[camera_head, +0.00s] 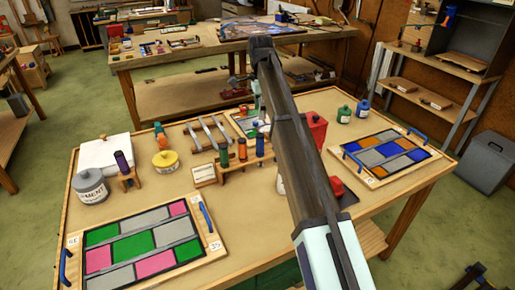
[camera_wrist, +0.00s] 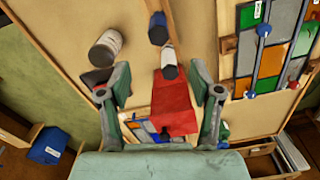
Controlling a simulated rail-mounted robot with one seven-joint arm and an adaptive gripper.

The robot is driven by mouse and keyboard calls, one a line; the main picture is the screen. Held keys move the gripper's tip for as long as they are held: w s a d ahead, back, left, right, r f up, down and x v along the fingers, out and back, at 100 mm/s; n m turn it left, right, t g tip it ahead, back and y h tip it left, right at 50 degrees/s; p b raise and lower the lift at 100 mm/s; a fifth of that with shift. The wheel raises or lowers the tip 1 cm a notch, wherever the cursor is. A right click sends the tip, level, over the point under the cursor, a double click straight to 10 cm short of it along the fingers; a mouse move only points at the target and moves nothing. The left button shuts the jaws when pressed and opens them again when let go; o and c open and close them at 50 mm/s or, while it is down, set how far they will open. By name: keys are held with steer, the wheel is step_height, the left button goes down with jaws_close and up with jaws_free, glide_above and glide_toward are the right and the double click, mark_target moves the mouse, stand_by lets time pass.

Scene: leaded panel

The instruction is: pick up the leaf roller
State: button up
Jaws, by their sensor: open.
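I cannot pick out the leaf roller for certain in either view. My gripper (camera_wrist: 161,72) is open, its two grey-green fingers apart in the wrist view. A red object (camera_wrist: 174,100) shows below and between the fingers, with a pale dark-topped cylinder (camera_wrist: 170,63) at its upper end. I see no contact with either. In the head view a red item (camera_head: 317,128) stands right of my arm. A wooden rack (camera_head: 232,168) holds upright green, orange and blue pieces just left of my arm. My arm hides the table behind it.
A panel in green, pink and grey (camera_head: 140,243) lies front left; another in blue, orange and grey (camera_head: 393,155) lies right, with blue handles. A grey cement can (camera_head: 90,187), yellow tin (camera_head: 165,161) and white block (camera_head: 103,154) stand left. Small bottles (camera_head: 362,107) stand at the back right.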

mark_target(260, 135)
step_height(260, 135, down, 12)
steer(key=p, duration=0.3)
steer(key=shift+d+f+p, duration=0.1)
steer(key=shift+f+p, duration=1.45)
steer(key=shift+f, duration=1.05)
jaws_close()
